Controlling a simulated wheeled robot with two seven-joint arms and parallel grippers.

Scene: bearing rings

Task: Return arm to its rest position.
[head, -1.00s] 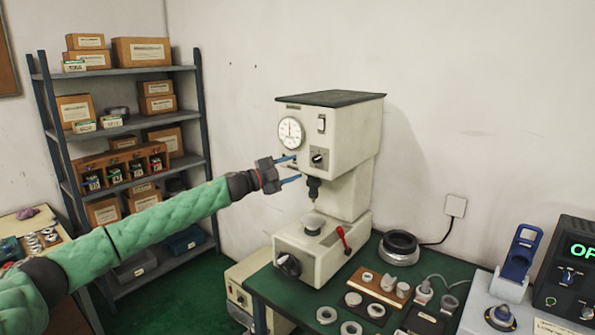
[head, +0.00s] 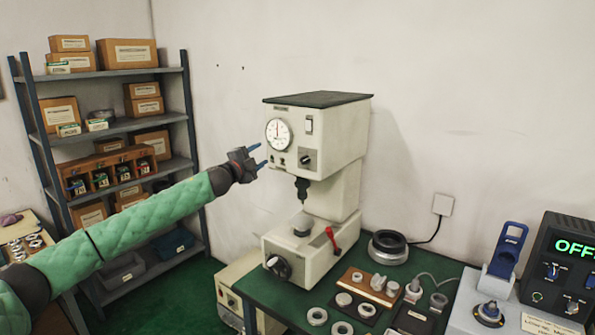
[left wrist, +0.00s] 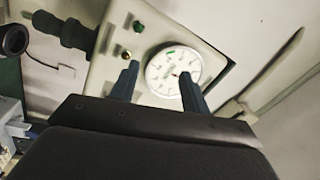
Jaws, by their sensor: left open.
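My left arm (head: 130,230) in a green quilted sleeve comes in from the left of the head view. Its gripper (head: 258,156) is open and empty, with two blue fingers apart, in the air left of the press head. In the left wrist view, the open fingers (left wrist: 160,82) point toward the press front with its round dial gauge (left wrist: 173,71). The press (head: 325,140) is cream with a dark top, and the gauge also shows in the head view (head: 278,134). My right gripper is not in view.
The press stands on a green-topped bench (head: 265,290) with several rings (head: 317,316) and a black ring-shaped part (head: 388,246). A shelf rack (head: 120,126) with boxes stands behind my arm. A control box reading OFF (head: 560,268) is at the right.

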